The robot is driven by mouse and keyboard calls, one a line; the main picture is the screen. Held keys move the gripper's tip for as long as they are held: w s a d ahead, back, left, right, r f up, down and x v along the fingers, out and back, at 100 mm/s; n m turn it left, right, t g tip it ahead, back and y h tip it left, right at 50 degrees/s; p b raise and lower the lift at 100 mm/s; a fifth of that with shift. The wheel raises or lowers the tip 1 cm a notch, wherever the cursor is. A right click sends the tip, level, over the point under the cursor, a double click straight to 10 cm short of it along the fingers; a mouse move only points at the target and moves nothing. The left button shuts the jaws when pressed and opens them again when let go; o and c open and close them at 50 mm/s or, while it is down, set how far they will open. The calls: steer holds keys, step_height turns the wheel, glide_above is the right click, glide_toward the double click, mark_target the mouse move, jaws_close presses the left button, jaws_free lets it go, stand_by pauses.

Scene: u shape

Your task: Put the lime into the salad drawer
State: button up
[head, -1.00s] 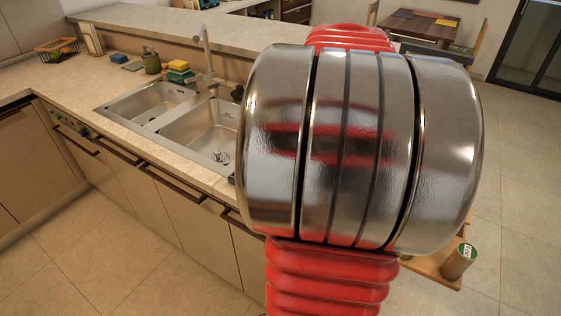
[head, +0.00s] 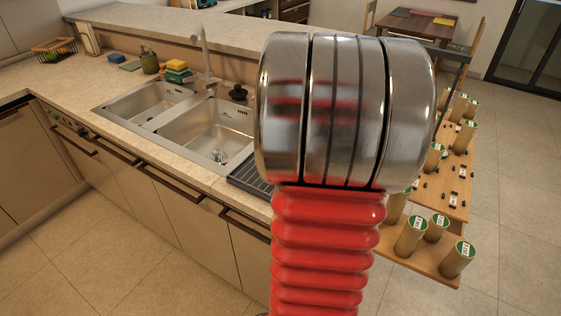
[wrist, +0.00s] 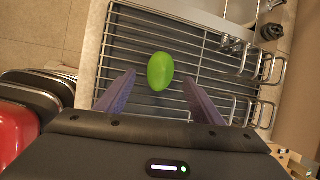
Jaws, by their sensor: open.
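The lime (wrist: 160,71) is a bright green oval in the wrist view. It lies on a wire rack (wrist: 205,55) with parallel metal bars over a dark base. My gripper (wrist: 160,92) is open, with its two purple-grey fingers spread to either side below the lime in the picture. The lime is just beyond the fingertips, and nothing is between the fingers. In the head view my own arm hides the gripper and the lime. No salad drawer can be made out in either view.
A double sink (head: 205,135) with a tap stands left of my arm, beside a dark ribbed drainer (head: 250,178). Wooden shelves (head: 420,258) with several labelled cylinders are at the right. Wire loops (wrist: 262,68) stand along the rack's right side. Open floor lies in front of the cabinets.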

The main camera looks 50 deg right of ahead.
steer(key=shift+x, duration=2.4)
steer(key=shift+d, duration=0.15)
steer(key=shift+c, duration=0.2)
steer(key=c, duration=1.2)
steer(key=shift+r, duration=0.1)
steer(key=shift+c, duration=0.2)
steer(key=shift+r, duration=0.1)
step_height(320, 180, up, 10)
steer(key=shift+f, duration=0.1)
